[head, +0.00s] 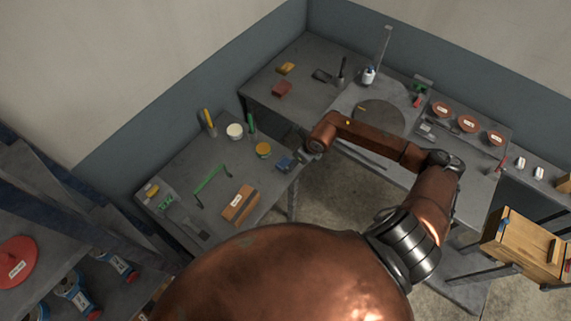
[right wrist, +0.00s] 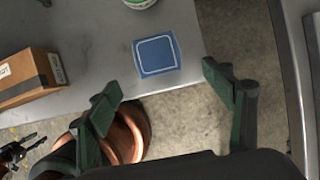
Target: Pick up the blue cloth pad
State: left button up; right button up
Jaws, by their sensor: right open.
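The blue cloth pad (head: 285,163) lies flat near the edge of the grey table on the left. In the right wrist view the pad (right wrist: 157,55) is a blue square with a pale stitched outline, close to the table edge. My right gripper (right wrist: 162,88) is open and empty, its two dark green fingers apart. The pad shows beyond and between the fingertips, not touched. In the head view my right gripper (head: 305,156) is just right of the pad, partly hidden by its own wrist. A dark part at the right wrist view's lower left may be my left gripper; its jaws are unclear.
A white tub (head: 234,131) and a green handle (head: 211,185) are farther left. Bare floor (right wrist: 185,125) lies past the table edge. Another table (head: 270,99) is behind.

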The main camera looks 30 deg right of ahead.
aim_at(287, 164)
jog(key=shift+p+x, duration=0.4)
jog(key=shift+x, duration=2.35)
jog(key=shift+s, duration=0.1)
jog(key=shift+c, duration=0.7)
jog(key=c, duration=1)
jog(key=shift+r, duration=0.25)
notch_tip(287, 164, up, 2)
jog(key=shift+r+b, duration=0.1)
jog(key=shift+b, duration=0.3)
jog(key=s+a+r, duration=0.2)
jog(key=a+r, duration=0.1)
jog(key=a, duration=0.1)
jog(key=s+a+r+b, duration=0.1)
jog(key=s+a+r, duration=0.1)
jog(key=a+r, duration=0.2)
jog(key=s+a+r, duration=0.2)
jog(key=a+r, duration=0.1)
jog(key=a, duration=0.1)
jog(key=shift+s+a+r+b, duration=0.15)
jog(key=shift+s+a+b, duration=0.1)
jog(key=shift+s+b, duration=0.1)
